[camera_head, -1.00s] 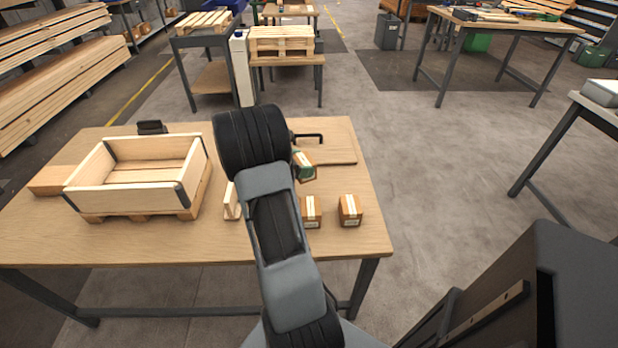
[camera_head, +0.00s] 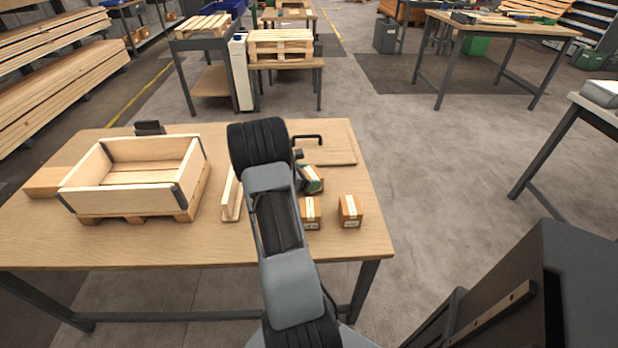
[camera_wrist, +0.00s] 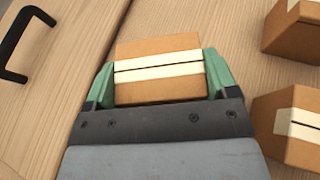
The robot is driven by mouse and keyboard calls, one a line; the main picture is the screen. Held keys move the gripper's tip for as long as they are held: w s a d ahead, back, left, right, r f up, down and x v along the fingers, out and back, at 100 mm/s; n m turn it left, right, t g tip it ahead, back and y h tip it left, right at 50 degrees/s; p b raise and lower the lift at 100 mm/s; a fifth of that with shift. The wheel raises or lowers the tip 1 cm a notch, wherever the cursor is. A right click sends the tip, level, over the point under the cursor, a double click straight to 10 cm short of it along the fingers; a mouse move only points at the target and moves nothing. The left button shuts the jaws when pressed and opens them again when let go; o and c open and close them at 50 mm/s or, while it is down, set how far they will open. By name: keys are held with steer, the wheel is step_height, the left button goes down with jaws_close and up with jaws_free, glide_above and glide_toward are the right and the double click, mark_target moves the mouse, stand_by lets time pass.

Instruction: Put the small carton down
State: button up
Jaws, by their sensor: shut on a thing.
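My gripper (camera_wrist: 160,80) has green fingers and is shut on a small brown carton (camera_wrist: 160,66) with white tape bands. In the head view the held carton (camera_head: 315,172) shows just right of my arm, tilted, near the wooden board with the black handle. My gripper (camera_head: 311,180) is partly hidden behind my arm there. I cannot tell whether the carton touches the table. Two more small cartons stand on the table (camera_head: 240,250): one (camera_head: 311,212) beside my arm and one (camera_head: 350,211) to its right.
A wooden crate (camera_head: 120,199) stands on a small pallet at the left of the table. A wooden bracket (camera_head: 231,203) stands left of my arm. A board (camera_head: 335,144) with a black handle (camera_wrist: 17,45) lies at the back right. The table's right edge is close to the cartons.

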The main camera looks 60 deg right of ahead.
steer(key=shift+f, duration=0.2)
steer(key=o, duration=1)
steer(key=shift+r, duration=0.3)
steer(key=p+v, duration=0.1)
steer(key=v, duration=1)
steer(key=shift+w+a, duration=0.1)
steer(key=shift+a, duration=0.05)
steer(key=s+a+r+m+t+y, duration=0.2)
steer(key=a+r+m+t+y, duration=0.1)
steer(key=a, duration=0.8)
steer(key=s+a+r+m+t+y, duration=0.2)
steer(key=a+r+m+t+y, duration=0.1)
steer(key=a, duration=0.8)
steer(key=s+a+r+m+t+y, duration=0.2)
steer(key=a+r+m+t+y, duration=0.1)
steer(key=a, duration=0.8)
steer(key=m+t+y, duration=0.1)
steer(key=m+y, duration=0.1)
steer(key=shift+a+m, duration=0.35)
steer(key=shift+m, duration=0.05)
